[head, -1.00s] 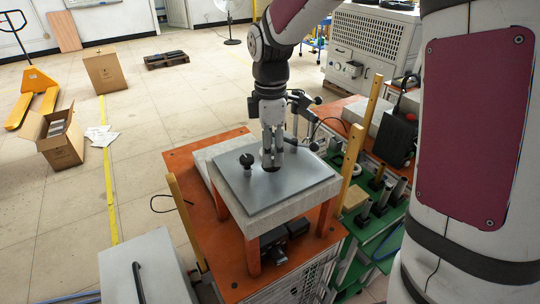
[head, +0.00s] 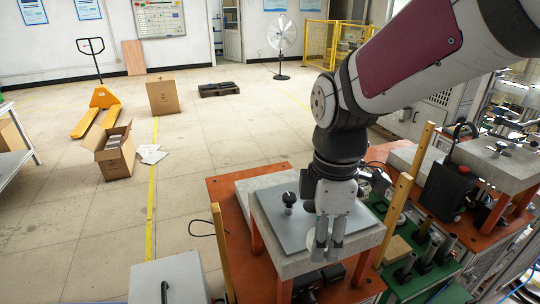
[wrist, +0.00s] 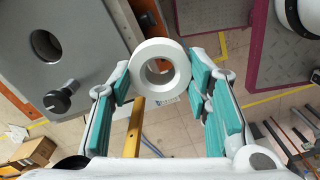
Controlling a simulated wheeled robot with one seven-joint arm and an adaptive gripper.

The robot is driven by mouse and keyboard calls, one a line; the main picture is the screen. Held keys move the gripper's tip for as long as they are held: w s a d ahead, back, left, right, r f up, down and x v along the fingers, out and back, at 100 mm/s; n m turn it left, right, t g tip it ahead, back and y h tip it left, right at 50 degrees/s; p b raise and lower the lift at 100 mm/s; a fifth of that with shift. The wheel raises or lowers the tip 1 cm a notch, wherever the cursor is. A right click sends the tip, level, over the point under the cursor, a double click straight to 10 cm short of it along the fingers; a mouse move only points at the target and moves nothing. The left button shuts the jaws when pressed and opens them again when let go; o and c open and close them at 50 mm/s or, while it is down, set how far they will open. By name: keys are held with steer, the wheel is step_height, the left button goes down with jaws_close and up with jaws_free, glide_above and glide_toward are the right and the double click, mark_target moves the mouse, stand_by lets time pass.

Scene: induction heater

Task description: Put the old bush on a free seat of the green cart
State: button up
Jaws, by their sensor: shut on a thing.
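My gripper (head: 328,246) points down at the front edge of the grey plate (head: 275,210) on the orange induction heater stand. In the wrist view its teal-padded fingers (wrist: 165,85) are shut on the old bush (wrist: 160,50), a pale thick ring with an open bore. The bush cannot be made out in the head view. The green cart (head: 453,293) stands to the right of the heater, partly hidden by the arm and a yellow post. Several upright dark and metal cylinders (head: 447,246) stand on it. I cannot tell which of its seats are free.
A black knob (head: 289,200) stands on the plate; the plate's hole (wrist: 45,45) shows empty in the wrist view. Yellow posts (head: 401,195) rise beside the heater. A black box (head: 447,187) is behind the cart.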

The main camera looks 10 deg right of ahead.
step_height(320, 180, up, 7)
steer(key=p, duration=0.4)
stand_by(0.4)
steer(key=shift+s, duration=0.15)
